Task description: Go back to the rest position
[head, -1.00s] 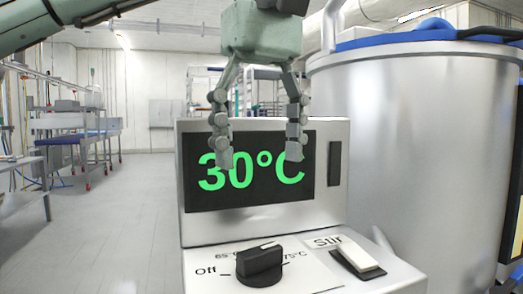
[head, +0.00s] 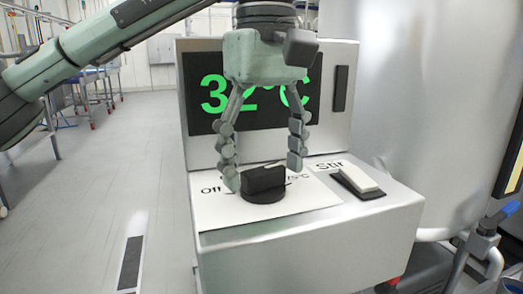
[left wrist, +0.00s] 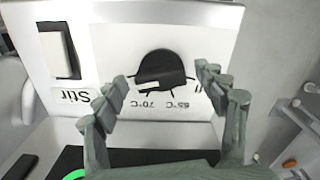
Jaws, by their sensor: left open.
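My left gripper (head: 263,170) is open, pointing down over the control box, with its fingers apart on either side of the black knob (head: 264,186). In the left wrist view the knob (left wrist: 158,70) lies between and beyond the open fingertips (left wrist: 163,82), with a gap visible on both sides. The knob has a white mark and sits on a white label plate with "Off" and temperature marks. The dark display (head: 203,120) shows green digits reading 32°C, partly hidden by the gripper. My right gripper is not in view.
A white rocker switch (head: 357,179) marked "Stir" is right of the knob. A large steel tank (head: 400,100) stands behind at the right, with a blue-handled valve (head: 500,214) low down. Open floor (head: 110,190) lies to the left.

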